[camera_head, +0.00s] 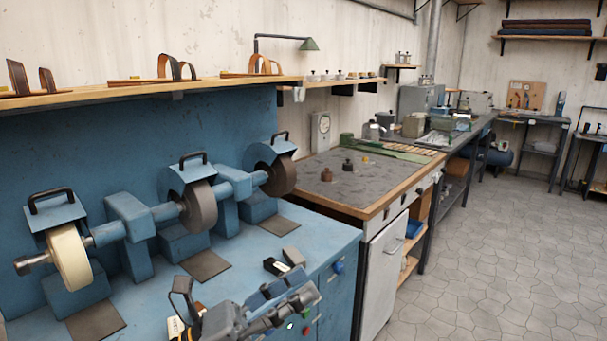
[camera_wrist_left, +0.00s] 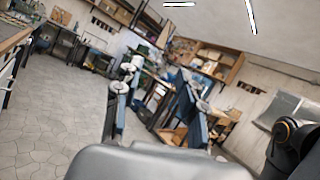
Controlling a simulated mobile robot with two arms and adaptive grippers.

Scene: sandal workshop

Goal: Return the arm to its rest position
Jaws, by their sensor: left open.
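My left gripper (camera_head: 284,297) is low in the head view, over the front of the blue bench top (camera_head: 232,255). Its two blue fingers point to the right. In the left wrist view the fingers (camera_wrist_left: 154,100) stand well apart, with nothing held between them. The wrist view looks out, tilted, across the workshop floor to far benches and shelves. The rest of the left arm is mostly out of the head view. My right gripper shows in neither view.
The grinding machine's wheels (camera_head: 201,206) stand behind the gripper. A grey-topped workbench (camera_head: 340,185) stands beyond. The tiled floor (camera_head: 490,260) is clear at right.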

